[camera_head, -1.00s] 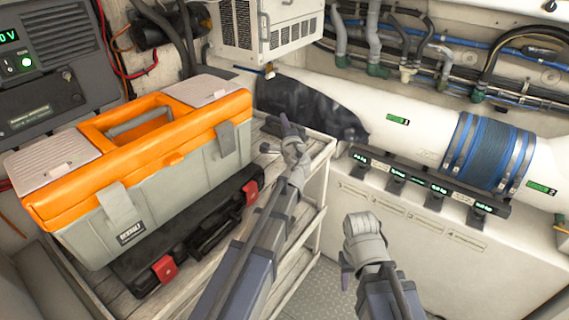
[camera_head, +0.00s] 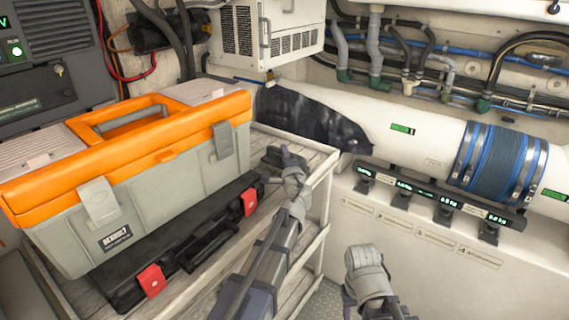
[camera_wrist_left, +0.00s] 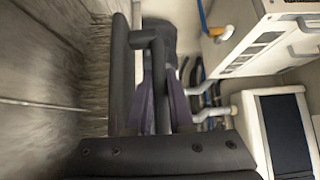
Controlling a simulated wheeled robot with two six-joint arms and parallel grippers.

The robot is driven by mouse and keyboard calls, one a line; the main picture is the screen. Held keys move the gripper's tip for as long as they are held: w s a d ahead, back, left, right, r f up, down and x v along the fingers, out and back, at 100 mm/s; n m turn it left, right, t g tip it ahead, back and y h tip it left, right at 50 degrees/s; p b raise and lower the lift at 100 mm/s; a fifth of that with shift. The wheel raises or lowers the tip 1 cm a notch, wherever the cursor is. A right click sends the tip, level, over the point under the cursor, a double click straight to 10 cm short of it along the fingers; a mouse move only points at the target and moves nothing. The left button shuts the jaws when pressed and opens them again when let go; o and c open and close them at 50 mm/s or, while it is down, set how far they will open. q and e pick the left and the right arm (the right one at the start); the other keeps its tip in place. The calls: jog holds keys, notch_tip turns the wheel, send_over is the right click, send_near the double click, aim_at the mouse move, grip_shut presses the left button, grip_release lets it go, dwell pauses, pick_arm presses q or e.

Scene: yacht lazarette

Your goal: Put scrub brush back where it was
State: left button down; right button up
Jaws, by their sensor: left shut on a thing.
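The scrub brush (camera_wrist_left: 120,75) is dark, with a bar-like handle and grey bristles along its left side in the left wrist view. My left gripper (camera_wrist_left: 162,105) is shut on its handle with purple fingers. The bristles face the grey wooden shelf boards and look against or very near them. In the head view the brush (camera_head: 271,157) is a small dark shape at the gripper (camera_head: 285,154), over the shelf top (camera_head: 308,160) right of the toolbox. My right gripper (camera_head: 347,292) hangs low at the front, right of the shelf; its fingers barely show.
An orange and grey toolbox (camera_head: 165,190) and a black case with red latches (camera_head: 190,258) fill the left of the shelf. A white vented box (camera_head: 270,30) hangs behind. A white pipe with a blue-banded sleeve (camera_head: 498,165) runs along the right. Bare boards lie around the brush.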

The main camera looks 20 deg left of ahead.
pick_arm(q)
jog(key=shift+f, duration=0.6)
pick_arm(e)
jog(key=shift+f, duration=0.65)
pick_arm(q)
jog(key=shift+f, duration=0.1)
jog(key=shift+f+b, duration=0.15)
jog(key=shift+b, duration=0.25)
jog(key=c, duration=0.8)
grip_release()
pick_arm(e)
jog(key=shift+f, duration=0.15)
pick_arm(q)
jog(key=shift+r+p, duration=0.35)
jog(key=shift+p, duration=0.05)
jog(key=v, duration=1.2)
jog(key=shift+f, duration=0.1)
jog(key=shift+s+f, duration=0.1)
pick_arm(e)
jog(key=shift+s, duration=0.1)
